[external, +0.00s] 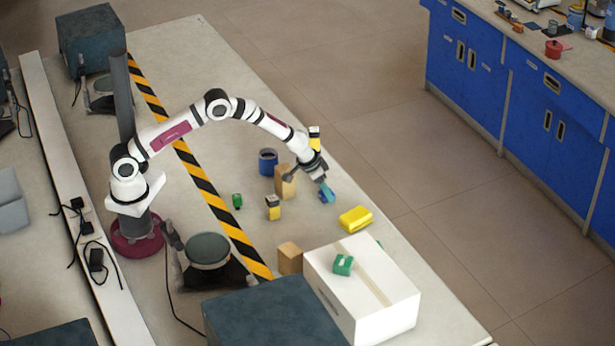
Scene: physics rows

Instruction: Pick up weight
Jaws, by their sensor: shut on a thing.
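My gripper (323,184) points down over the right part of the table, close to its right edge. It is shut on a small blue-teal object (327,196) at its fingertips. This may be the weight, but its shape is too small and too covered to be sure. I cannot tell whether the object touches the tabletop or is held just above it.
A yellow block (355,219) lies right of and nearer than the gripper. A wooden block (285,184), a blue cylinder (268,162) and a yellow-black item (273,209) stand to the left. A white box (375,300) with a green item (343,265) on top stands in front.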

